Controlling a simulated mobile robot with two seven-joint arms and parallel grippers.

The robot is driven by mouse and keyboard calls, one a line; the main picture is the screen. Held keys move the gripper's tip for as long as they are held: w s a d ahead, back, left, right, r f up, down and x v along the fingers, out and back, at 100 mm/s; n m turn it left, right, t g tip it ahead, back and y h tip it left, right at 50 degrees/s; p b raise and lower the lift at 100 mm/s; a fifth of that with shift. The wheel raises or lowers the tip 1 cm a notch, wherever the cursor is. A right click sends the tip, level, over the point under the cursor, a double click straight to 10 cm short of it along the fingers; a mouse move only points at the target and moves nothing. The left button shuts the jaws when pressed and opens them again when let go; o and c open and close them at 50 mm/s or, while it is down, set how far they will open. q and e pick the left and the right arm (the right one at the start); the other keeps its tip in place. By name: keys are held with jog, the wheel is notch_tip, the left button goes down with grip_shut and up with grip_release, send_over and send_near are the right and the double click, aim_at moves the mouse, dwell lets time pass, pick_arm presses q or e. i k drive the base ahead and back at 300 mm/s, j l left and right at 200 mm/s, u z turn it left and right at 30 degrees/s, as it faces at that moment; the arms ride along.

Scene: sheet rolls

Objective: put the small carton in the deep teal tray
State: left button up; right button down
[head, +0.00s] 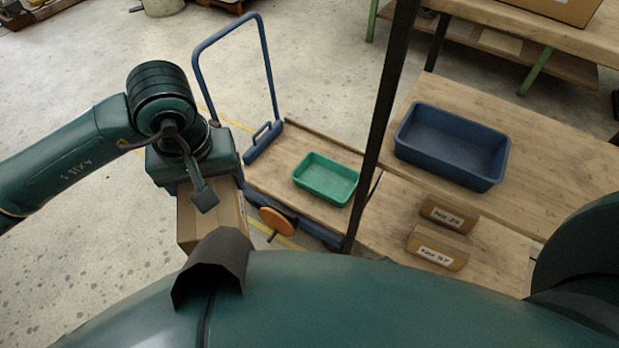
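A brown carton (206,225) hangs below my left gripper (204,192) at the left of the head view, above the floor beside the trolley. One dark finger lies against the carton's near side; the other finger is hidden. The carton's lower part is partly covered by a dark part of my body. A teal-green tray (327,189) sits empty on the wooden deck of the blue-handled trolley (290,150), to the right of the carton and apart from it. My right gripper is not in view.
A navy tray (455,141) stands empty on a wooden shelf unit at the right. Two labelled cartons (449,214) (437,248) lie below it. A dark upright post (385,110) stands between trolley and shelves. The trolley deck around the teal tray is clear.

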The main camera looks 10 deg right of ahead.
aim_at(326, 184)
jog(key=i+j+z, duration=0.15)
jog(key=z, duration=0.25)
jog(key=i+j+z, duration=0.25)
jog(key=z, duration=0.15)
jog(key=i+j+z, duration=0.25)
jog(key=z, duration=0.15)
jog(key=i+j+z, duration=0.1)
jog(key=j+z, duration=0.35)
